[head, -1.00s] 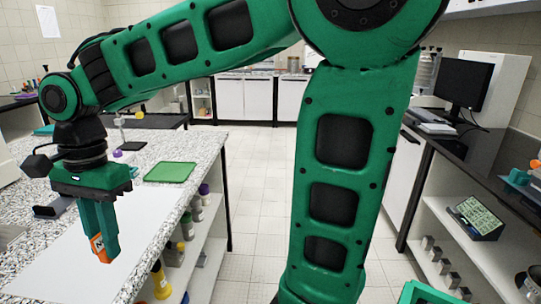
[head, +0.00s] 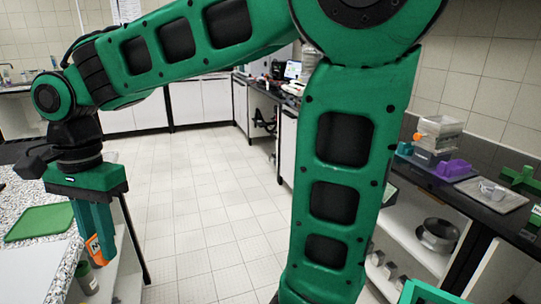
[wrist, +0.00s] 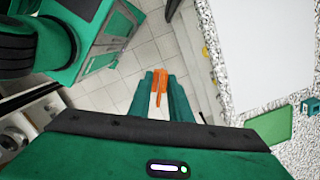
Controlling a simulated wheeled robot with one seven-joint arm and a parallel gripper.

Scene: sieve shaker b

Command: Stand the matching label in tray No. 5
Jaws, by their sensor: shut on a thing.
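My gripper (head: 97,240) hangs at the left of the head view with its fingers pointing down. It is shut on an orange label (head: 95,247) with a white patch and dark marks, only partly readable. The label also shows between the fingers in the wrist view (wrist: 160,83). It is held in the air, clear of any surface. I cannot make out tray No. 5 in these views.
A speckled bench (head: 55,262) with a green mat (head: 40,222) stands at the left. Open tiled floor (head: 210,220) lies in the middle. At the right, a dark counter (head: 470,190) carries a purple object (head: 453,168) and a grey tray (head: 490,205), with a round metal pan (head: 438,235) on a shelf below.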

